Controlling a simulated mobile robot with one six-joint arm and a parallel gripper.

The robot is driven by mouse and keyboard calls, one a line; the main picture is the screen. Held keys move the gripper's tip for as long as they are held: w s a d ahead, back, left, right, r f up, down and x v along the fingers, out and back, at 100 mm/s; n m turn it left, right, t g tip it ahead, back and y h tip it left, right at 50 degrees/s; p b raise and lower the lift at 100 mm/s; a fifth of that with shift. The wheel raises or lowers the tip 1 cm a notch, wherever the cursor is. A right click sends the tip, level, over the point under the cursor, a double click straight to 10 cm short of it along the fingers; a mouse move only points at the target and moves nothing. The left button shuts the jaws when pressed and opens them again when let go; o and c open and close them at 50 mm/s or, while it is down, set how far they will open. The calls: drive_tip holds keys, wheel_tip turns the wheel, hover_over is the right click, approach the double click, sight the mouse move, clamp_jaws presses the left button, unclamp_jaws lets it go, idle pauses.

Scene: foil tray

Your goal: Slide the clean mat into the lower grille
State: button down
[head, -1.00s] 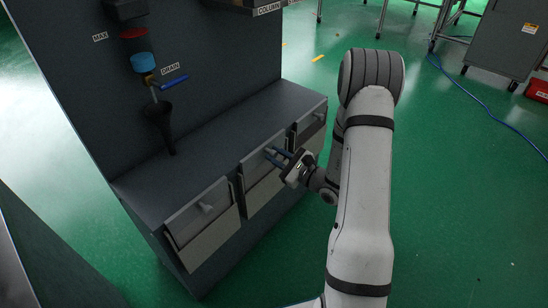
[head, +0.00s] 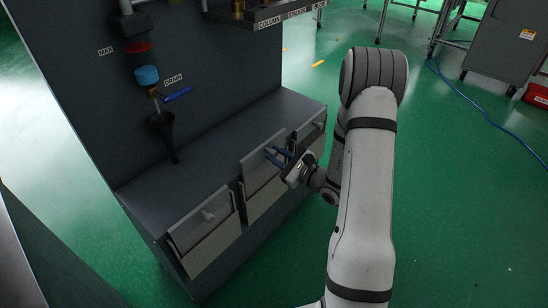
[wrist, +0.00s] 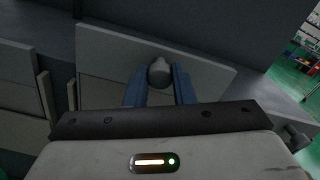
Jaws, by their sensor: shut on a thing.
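My gripper (head: 282,160) is at the middle of three grey front panels on the bench. Its blue fingers are shut on the rounded knob (wrist: 159,72) of the middle panel (wrist: 112,52). That panel (head: 252,158) is flat and pale grey, with its top edge standing above the bench's front edge. The wrist view shows the fingers on both sides of the knob. I cannot pick out a clean mat or a lower grille for certain; whether the held panel is the mat cannot be told.
The left panel (head: 188,231) with its knob and the right panel (head: 307,130) flank the held one.

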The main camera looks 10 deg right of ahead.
wheel_tip(320, 180, up, 20)
drive_tip(key=p, duration=1.3)
drive_tip(key=shift+r, duration=0.2)
idle(0.6)
drive_tip(key=b+v, duration=0.1)
drive_tip(key=v, duration=0.9)
idle(0.7)
drive_tip(key=shift+w, duration=0.1)
